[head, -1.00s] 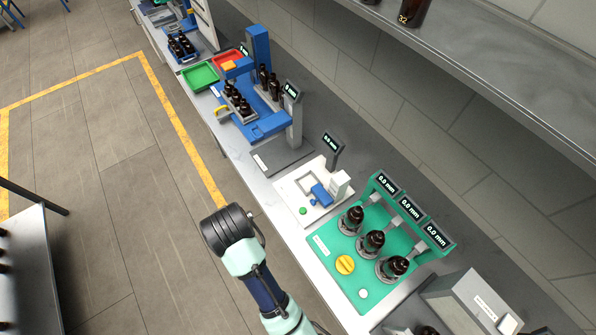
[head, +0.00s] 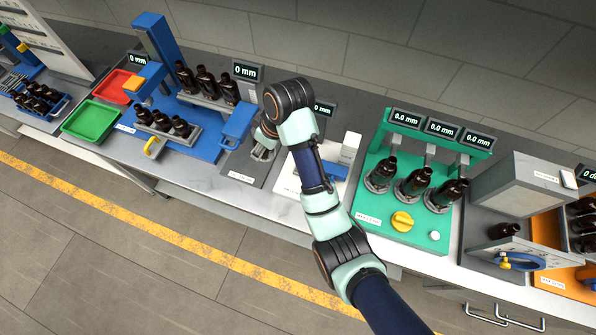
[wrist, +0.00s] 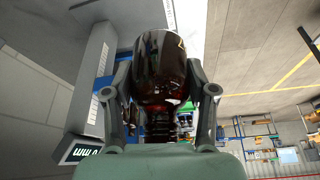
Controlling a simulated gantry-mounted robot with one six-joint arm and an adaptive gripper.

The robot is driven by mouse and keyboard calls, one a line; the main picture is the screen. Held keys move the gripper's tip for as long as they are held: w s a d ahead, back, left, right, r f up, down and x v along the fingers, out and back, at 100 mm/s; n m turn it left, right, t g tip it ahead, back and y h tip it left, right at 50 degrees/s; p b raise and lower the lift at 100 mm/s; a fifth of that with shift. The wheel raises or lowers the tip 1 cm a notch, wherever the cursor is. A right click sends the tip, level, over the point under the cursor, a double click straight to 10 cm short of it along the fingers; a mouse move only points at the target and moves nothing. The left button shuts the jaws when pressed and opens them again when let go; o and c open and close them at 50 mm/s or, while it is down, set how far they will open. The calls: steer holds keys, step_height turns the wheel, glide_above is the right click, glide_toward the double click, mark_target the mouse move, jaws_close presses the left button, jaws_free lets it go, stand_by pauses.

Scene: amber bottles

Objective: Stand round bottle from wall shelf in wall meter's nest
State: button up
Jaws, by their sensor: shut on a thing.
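A dark amber round bottle (wrist: 160,65) is between the two fingers of my gripper (wrist: 160,82) in the wrist view. Its neck points toward my palm and its base away. In the head view my gripper (head: 263,150) is over the dark grey base (head: 242,168) of a grey meter, and my wrist hides the bottle. This meter, which seems to be the wall meter, has a 0 mm display (head: 248,71). Its grey column (wrist: 95,75) stands left of the bottle in the wrist view. I cannot make out its nest. The wall shelf is out of view.
A blue station (head: 205,140) with several bottles stands to the left. A white station (head: 345,160) lies partly behind my arm. A green three-gauge station (head: 425,235) with bottles stands to the right, then a grey box (head: 520,190).

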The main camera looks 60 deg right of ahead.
steer(key=s+d+f+b, duration=0.1)
steer(key=s+d+b, duration=0.3)
steer(key=s+d, duration=0.6)
steer(key=f+b, duration=0.1)
steer(key=f, duration=0.6)
steer(key=w+d+f+b, duration=0.1)
steer(key=f, duration=0.5)
steer(key=w+d+f+b, duration=0.1)
steer(key=f, duration=0.6)
steer(key=shift+w+f, duration=0.1)
steer(key=shift+f, duration=0.2)
steer(key=o, duration=1.2)
steer(key=shift+r, duration=0.1)
steer(key=p+v, duration=0.2)
steer(key=v, duration=1)
steer(key=shift+a, duration=0.15)
